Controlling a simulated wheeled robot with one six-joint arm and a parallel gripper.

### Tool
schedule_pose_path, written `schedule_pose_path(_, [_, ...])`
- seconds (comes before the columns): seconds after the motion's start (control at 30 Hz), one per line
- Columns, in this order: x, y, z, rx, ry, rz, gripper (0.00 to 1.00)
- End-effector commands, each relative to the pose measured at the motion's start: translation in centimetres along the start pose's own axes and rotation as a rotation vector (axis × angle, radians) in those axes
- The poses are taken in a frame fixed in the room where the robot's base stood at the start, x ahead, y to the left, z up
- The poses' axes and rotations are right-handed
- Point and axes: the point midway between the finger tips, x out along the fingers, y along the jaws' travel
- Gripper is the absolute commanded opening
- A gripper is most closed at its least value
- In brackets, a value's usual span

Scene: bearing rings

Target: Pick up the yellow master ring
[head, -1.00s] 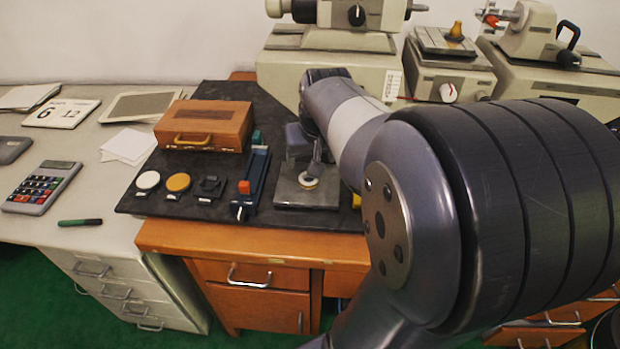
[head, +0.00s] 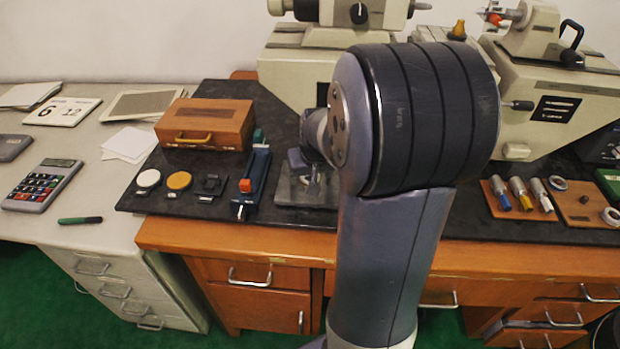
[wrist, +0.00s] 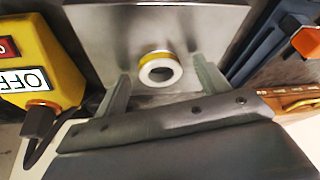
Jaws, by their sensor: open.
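The yellow master ring (wrist: 159,55) is a small metal ring with a yellow band around its side and a pale top face. In the wrist view it sits on a flat grey metal plate (wrist: 190,20). The plate also shows in the head view (head: 292,196), but I cannot make out the ring there behind my arm and gripper. My gripper (wrist: 162,69) is open, with one finger to the left of the ring and one to the right. I see a gap on both sides, and nothing is between the fingers except the ring in view.
A yellow box with an OFF label (wrist: 45,70) is left of the plate in the wrist view. A blue fixture with an orange block (head: 252,182) stands left of the plate in the head view. A wooden case (head: 205,125) and large grey machines (head: 290,75) are behind.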

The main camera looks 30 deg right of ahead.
Motion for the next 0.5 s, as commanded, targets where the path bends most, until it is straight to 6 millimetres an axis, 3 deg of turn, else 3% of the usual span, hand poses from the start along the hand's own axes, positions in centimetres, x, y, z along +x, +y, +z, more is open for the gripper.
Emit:
schedule_pose_path(0.2, [0.03,-0.01,0.00,0.000,0.000,0.000,0.69])
schedule_pose_path(0.5, [0.01,0.00,0.01,0.000,0.000,0.000,0.45])
